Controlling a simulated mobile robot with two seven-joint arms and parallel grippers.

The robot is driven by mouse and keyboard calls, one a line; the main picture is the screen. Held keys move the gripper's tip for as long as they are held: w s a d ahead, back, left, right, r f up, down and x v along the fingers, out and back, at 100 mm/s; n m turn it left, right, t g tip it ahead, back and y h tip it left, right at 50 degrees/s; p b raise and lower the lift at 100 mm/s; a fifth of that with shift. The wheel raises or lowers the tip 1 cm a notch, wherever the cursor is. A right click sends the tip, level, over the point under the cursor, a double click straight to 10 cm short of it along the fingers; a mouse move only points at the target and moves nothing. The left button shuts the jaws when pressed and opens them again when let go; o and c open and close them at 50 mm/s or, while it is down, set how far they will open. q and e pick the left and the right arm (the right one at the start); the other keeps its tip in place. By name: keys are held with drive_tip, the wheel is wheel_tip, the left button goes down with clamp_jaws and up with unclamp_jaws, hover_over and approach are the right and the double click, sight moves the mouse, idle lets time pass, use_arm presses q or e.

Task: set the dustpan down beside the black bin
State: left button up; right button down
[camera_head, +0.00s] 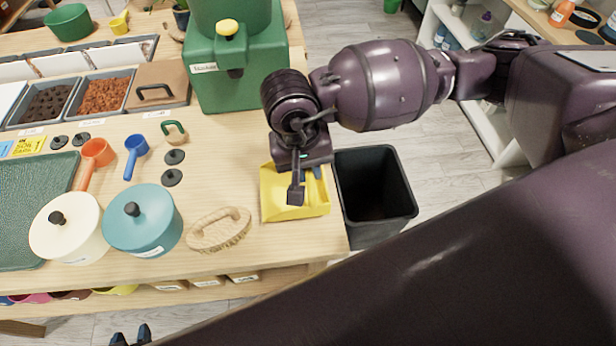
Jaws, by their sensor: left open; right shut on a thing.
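The yellow dustpan (275,203) is at the right end of the wooden table, close to the table edge; whether it rests on the wood or is held just above it is hard to tell. My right gripper (298,187) reaches in from the right and is shut on the dustpan, covering part of it. A small blue part shows beside the fingers. The black bin (376,240) is open and empty-looking, on the floor just right of the table and the dustpan. My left gripper (131,338) shows only its dark fingertips at the bottom edge, apart and empty, in front of the table.
Left of the dustpan lies a wooden brush (218,230), with a teal lidded pot (143,225) and a cream lidded pot (67,232) beyond. A green dispenser (240,85) stands behind. Shelves (480,110) stand at the right. Some table is bare between brush and dispenser.

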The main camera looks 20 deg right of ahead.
wheel_tip(320, 180, down, 4)
drive_tip(key=shift+r, duration=0.25)
drive_tip(key=shift+f, duration=0.1)
drive_tip(key=shift+f, duration=0.2)
drive_tip(key=c, duration=1.1)
unclamp_jaws()
drive_tip(key=shift+r, duration=0.15)
drive_tip(key=shift+r, duration=0.25)
wheel_tip(320, 180, up, 12)
drive_tip(key=a, duration=0.1)
drive_tip(key=shift+w+a+f, duration=0.25)
drive_tip(key=shift+a, duration=0.15)
